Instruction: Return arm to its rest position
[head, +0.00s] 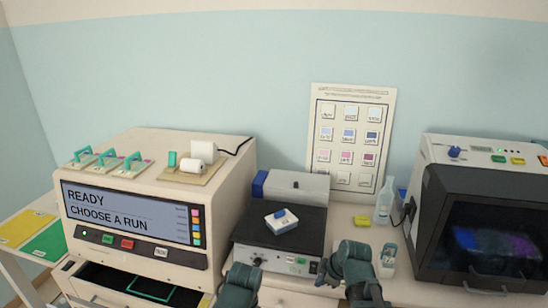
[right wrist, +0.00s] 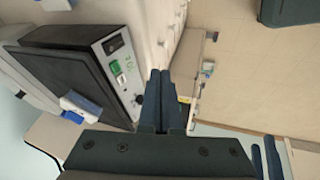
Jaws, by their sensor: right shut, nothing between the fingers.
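My right gripper (head: 338,268) is above the front of the bench, right of the hot plate, and holds nothing. In the right wrist view its two dark fingers (right wrist: 163,88) are together. Part of my left arm (head: 240,287) shows at the bottom edge of the head view, in front of the hot plate; whether its fingers are open cannot be made out. The black-topped hot plate (head: 302,222) carries a small white block with a blue top (head: 281,221). Both also show in the right wrist view, the plate (right wrist: 75,78) and the block (right wrist: 82,106).
A stainer (head: 130,258) with a "READY CHOOSE A RUN" screen stands left, its drawer (head: 95,274) open. A dark-fronted scanner (head: 480,240) stands right. A bottle (head: 384,207), yellow block (head: 362,221) and small pale container (head: 389,255) are near my right arm.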

